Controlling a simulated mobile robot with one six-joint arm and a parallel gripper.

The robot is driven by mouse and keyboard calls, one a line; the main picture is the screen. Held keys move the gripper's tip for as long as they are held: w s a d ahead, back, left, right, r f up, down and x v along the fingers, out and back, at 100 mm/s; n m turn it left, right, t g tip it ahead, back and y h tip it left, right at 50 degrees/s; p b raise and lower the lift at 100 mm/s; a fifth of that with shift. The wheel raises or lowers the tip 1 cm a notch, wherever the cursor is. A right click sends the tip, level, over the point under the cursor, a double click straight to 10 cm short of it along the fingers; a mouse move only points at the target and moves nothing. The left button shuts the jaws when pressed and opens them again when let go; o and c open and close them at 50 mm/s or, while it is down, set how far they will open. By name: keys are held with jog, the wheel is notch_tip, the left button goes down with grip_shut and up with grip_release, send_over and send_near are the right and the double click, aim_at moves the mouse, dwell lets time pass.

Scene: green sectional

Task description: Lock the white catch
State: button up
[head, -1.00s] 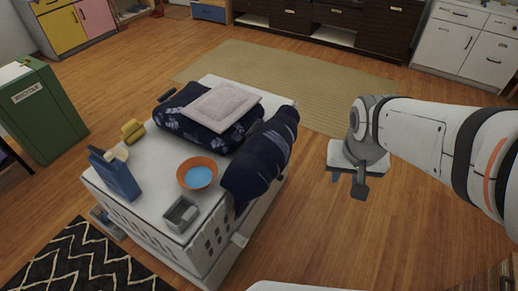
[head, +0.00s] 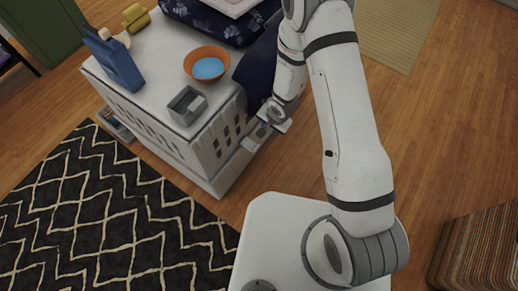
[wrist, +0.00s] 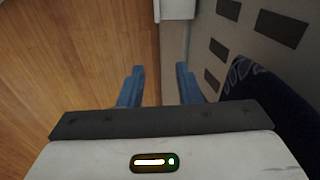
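The white catch (head: 250,144) juts from the side of the white slotted crate (head: 207,182), near its front corner. In the wrist view a white block that looks like the catch (wrist: 176,9) is at the top edge, ahead of my fingertips and partly cut off. My gripper (wrist: 160,84) is open, with its two blue fingers apart and nothing between them. In the head view my gripper (head: 268,124) is beside the crate's right side, close to the catch. I cannot tell whether they touch.
On the crate top stand an orange bowl (head: 206,64), a grey container (head: 187,105), a blue bottle (head: 118,62) and a yellow item (head: 136,18). A dark blue cloth (wrist: 275,125) hangs beside my gripper. Bare wood floor (wrist: 90,60) lies to the left in the wrist view.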

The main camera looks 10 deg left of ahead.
send_near(257, 148)
jog(key=shift+g+y, duration=0.3)
jog(key=b+x, duration=0.1)
jog(key=x, duration=0.3)
jog(key=b+x, duration=0.2)
jog(key=x, duration=0.2)
jog(key=shift+w+d+f, duration=0.1)
jog(key=shift+w+f, duration=0.15)
jog(key=shift+f, duration=0.1)
grip_shut()
jog(key=shift+s, duration=0.1)
